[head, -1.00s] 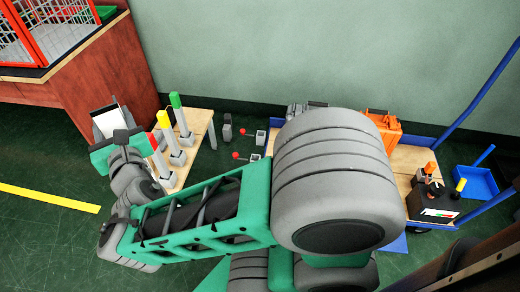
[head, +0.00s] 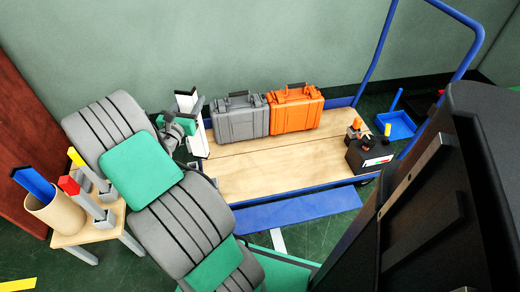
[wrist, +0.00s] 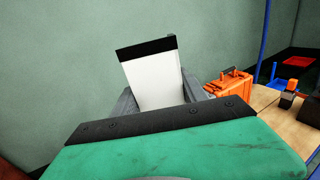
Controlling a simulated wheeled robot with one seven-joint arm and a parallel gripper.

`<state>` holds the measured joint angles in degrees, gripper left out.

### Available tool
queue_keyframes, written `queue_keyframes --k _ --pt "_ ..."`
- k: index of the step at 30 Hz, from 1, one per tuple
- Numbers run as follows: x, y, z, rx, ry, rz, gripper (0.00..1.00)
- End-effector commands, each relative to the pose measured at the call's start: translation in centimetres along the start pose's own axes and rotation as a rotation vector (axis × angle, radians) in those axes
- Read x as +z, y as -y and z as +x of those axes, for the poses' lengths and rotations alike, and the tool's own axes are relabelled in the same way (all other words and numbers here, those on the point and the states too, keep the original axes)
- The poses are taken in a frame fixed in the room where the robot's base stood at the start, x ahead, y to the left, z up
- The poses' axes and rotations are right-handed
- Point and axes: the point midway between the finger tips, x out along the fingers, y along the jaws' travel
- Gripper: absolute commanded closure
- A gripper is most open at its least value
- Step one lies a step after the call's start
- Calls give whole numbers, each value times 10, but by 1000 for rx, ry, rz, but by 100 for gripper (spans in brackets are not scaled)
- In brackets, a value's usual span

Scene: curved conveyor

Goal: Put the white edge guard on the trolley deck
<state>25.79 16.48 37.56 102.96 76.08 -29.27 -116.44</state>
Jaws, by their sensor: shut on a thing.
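The white edge guard (head: 198,138), a white piece with black edging, is held by my gripper (head: 184,121) at the left end of the trolley deck (head: 285,170). In the wrist view the guard (wrist: 155,82) stands tilted beyond the green wrist housing, its black strip uppermost. My gripper is shut on it; the fingertips are mostly hidden. I cannot tell whether the guard touches the deck. The deck is pale wood with a blue frame.
A grey case (head: 240,120) and an orange case (head: 295,108) stand along the deck's back edge. A black box (head: 370,153) sits at its right end. The middle and front are clear. A small table (head: 95,235) holding a cardboard tube (head: 62,214) stands left.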

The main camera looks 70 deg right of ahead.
Motion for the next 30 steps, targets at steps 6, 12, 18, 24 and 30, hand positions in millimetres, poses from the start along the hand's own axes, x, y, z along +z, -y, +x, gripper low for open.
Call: queue_keyframes --k 6,12,18,24,30 --pt "-65 125 58 -254 0 -7 100" --pt "-90 181 71 -356 4 -6 100" --pt "-110 195 100 -371 6 -2 100" --pt "-137 208 157 -369 6 -2 100" --pt "-177 214 192 -365 4 -5 100"
